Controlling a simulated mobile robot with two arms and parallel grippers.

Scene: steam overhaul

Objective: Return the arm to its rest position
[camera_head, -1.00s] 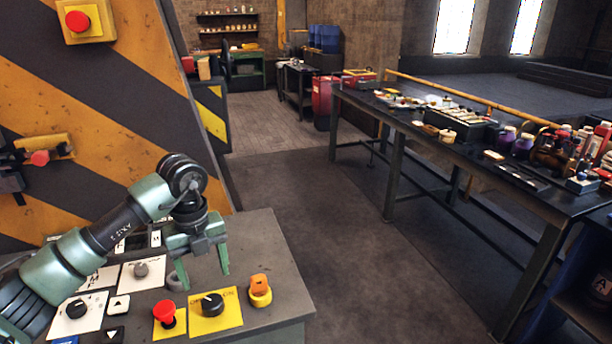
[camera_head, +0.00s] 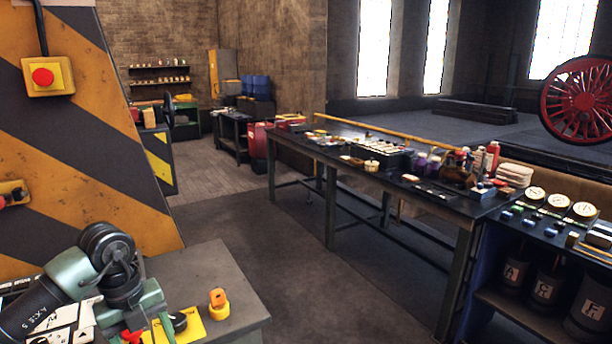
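My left arm (camera_head: 65,278) is green and black and comes in at the lower left, bent over the control desk (camera_head: 215,265). Its gripper (camera_head: 141,328) points down in front of the red button (camera_head: 132,336) and the black knob (camera_head: 178,321) on its yellow plate. The fingers stand apart, and I see nothing held between them. The fingertips are near the bottom edge of the view, so I cannot tell whether they touch the panel. My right gripper is not in view.
An orange switch (camera_head: 218,298) in a yellow ring stands right of the gripper. A striped panel (camera_head: 95,130) with a red button (camera_head: 42,77) rises behind the arm. A long cluttered workbench (camera_head: 330,143) stands across clear floor (camera_head: 240,222).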

